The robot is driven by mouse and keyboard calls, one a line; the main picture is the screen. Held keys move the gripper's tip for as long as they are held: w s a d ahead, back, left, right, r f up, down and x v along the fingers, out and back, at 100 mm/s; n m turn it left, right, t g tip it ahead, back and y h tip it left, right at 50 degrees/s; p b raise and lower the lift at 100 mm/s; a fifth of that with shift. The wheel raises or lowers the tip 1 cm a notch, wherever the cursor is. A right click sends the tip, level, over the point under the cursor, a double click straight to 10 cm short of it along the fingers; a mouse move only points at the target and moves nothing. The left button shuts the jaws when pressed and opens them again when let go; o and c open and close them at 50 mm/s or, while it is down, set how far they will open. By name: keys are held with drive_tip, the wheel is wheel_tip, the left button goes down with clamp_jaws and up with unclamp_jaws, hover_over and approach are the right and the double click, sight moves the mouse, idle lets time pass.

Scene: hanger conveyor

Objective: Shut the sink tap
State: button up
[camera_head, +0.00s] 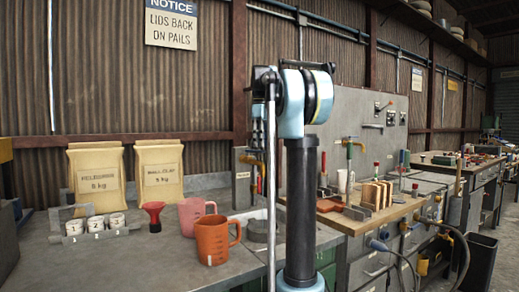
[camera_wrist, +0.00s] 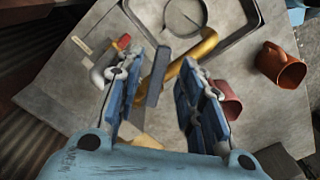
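The brass tap spout (camera_wrist: 205,45) reaches over the sink basin (camera_wrist: 182,15) in the wrist view. A dark grey bar (camera_wrist: 157,76), perhaps the tap's lever, stands beside the spout. In the head view, part of the brass tap (camera_head: 248,160) shows at the back of the counter, left of my arm; the rest is hidden. My gripper (camera_wrist: 163,68) is open, with one finger on each side of the grey bar and the spout base. I cannot tell whether either finger touches them. My gripper (camera_head: 258,135) is mostly hidden behind my arm in the head view.
An orange jug (camera_head: 211,241) and a pink jug (camera_head: 190,214) stand left of the sink in the head view, near a red funnel (camera_head: 153,213). A red-tipped grey fitting (camera_wrist: 110,62) sits close to my left finger. A wooden-topped bench (camera_head: 350,222) lies to the right.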

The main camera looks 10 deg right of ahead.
drive_tip(key=shift+f, duration=1.25)
drive_tip(key=shift+c, duration=0.2)
clamp_jaws()
drive_tip(key=shift+w+d+n, duration=0.1)
drive_tip(key=shift+w+n, duration=0.1)
drive_tip(key=shift+n, duration=0.1)
drive_tip(key=shift+w+d+r+n, duration=0.1)
drive_tip(key=shift+w+n, duration=0.7)
drive_tip(key=shift+n, duration=0.85)
drive_tip(key=shift+w+a+f+n, duration=0.1)
drive_tip(key=shift+w+n, duration=0.75)
drive_tip(key=shift+n, duration=0.75)
drive_tip(key=shift+w+d+r+n, duration=0.1)
drive_tip(key=shift+w+n, duration=0.7)
drive_tip(key=shift+n, duration=0.85)
